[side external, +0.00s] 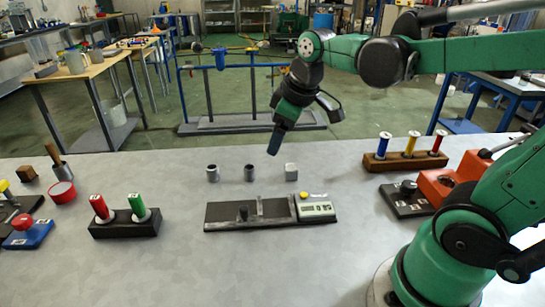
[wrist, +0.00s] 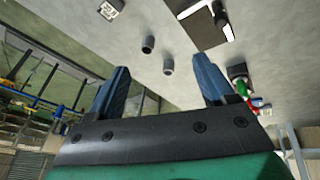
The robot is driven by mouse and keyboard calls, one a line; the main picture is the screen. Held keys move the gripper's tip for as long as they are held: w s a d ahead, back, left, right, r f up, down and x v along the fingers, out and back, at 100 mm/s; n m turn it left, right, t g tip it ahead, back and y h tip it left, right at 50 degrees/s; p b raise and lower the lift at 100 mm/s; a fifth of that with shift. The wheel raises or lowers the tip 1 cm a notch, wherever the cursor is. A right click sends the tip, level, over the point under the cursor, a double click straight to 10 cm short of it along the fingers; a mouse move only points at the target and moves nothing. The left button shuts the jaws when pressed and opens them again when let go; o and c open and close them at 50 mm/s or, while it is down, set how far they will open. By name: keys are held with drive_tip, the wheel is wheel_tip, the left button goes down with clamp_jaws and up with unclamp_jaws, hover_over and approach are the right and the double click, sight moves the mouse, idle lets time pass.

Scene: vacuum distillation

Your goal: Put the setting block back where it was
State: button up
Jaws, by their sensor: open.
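A small pale grey block (side external: 291,171), which looks like the setting block, stands on the grey table behind the right end of a flat dark gauge (side external: 235,214) with a small display. In the wrist view a pale block with dark marks (wrist: 109,9) shows at the top edge. My gripper (side external: 276,148) is above the back of the table, up and to the left of the block, tilted and apart from it. In the wrist view its two blue fingers (wrist: 161,78) are spread wide with nothing between them.
Two grey cylinders (side external: 212,173) (side external: 250,173) stand left of the block. A black holder (side external: 124,230) with red and green spools is at left. A wooden rack (side external: 405,161) with coloured spools is at right. The table front is clear.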

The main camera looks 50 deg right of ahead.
drive_tip(key=s+a+f+m+t, duration=0.2)
drive_tip(key=s+a+m, duration=0.1)
drive_tip(key=s+a, duration=0.1)
drive_tip(key=shift+a+m+t+y, duration=0.3)
drive_tip(key=shift+a+t, duration=0.05)
drive_tip(key=shift+t, duration=0.05)
